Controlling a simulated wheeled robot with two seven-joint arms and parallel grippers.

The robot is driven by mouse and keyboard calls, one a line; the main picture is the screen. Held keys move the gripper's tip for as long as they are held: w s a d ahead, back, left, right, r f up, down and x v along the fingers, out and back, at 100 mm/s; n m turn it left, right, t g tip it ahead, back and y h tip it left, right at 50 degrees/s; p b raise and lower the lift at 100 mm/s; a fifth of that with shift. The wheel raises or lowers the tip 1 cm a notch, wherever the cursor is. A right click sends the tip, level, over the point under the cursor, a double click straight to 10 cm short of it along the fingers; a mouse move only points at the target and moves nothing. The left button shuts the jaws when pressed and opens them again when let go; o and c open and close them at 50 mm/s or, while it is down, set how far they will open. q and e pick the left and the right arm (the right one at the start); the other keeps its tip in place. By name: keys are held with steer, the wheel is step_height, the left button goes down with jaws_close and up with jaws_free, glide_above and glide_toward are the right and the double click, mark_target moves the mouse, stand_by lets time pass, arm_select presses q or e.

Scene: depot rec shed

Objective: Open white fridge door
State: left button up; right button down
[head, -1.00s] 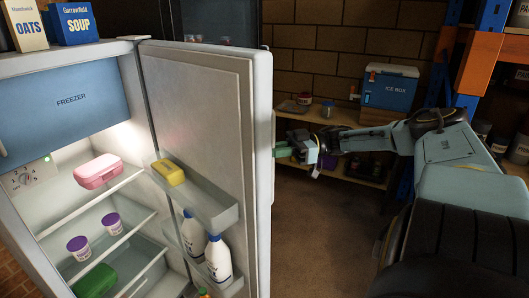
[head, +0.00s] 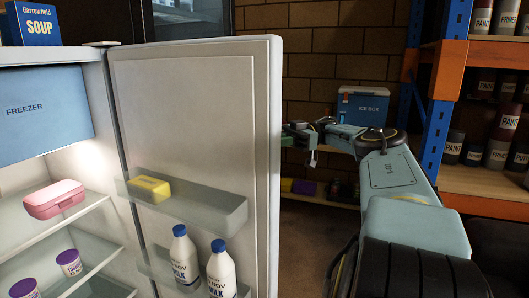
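The white fridge stands open at the left, with its door (head: 190,110) swung out to the right and its inner face towards me. The door's shelf holds a yellow box (head: 149,189), and two milk bottles (head: 184,262) stand in the lower shelf. My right arm reaches in from the right, and its gripper (head: 289,137) is at the door's far right edge, partly hidden behind it. The handle is not visible, and I cannot tell whether the fingers grip it. My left gripper is not in view.
Inside the fridge are a blue freezer panel (head: 40,115), a pink box (head: 54,199) and purple-lidded tubs (head: 69,262). A blue ice box (head: 362,106) stands on a back shelf. An orange-and-blue rack (head: 452,70) with paint cans is at the right.

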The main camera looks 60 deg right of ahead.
steer(key=shift+w+d+r, duration=0.1)
steer(key=shift+r, duration=0.1)
stand_by(0.3)
steer(key=c, duration=1.5)
jaws_free()
steer(key=shift+w+f, duration=0.1)
steer(key=shift+o, duration=0.2)
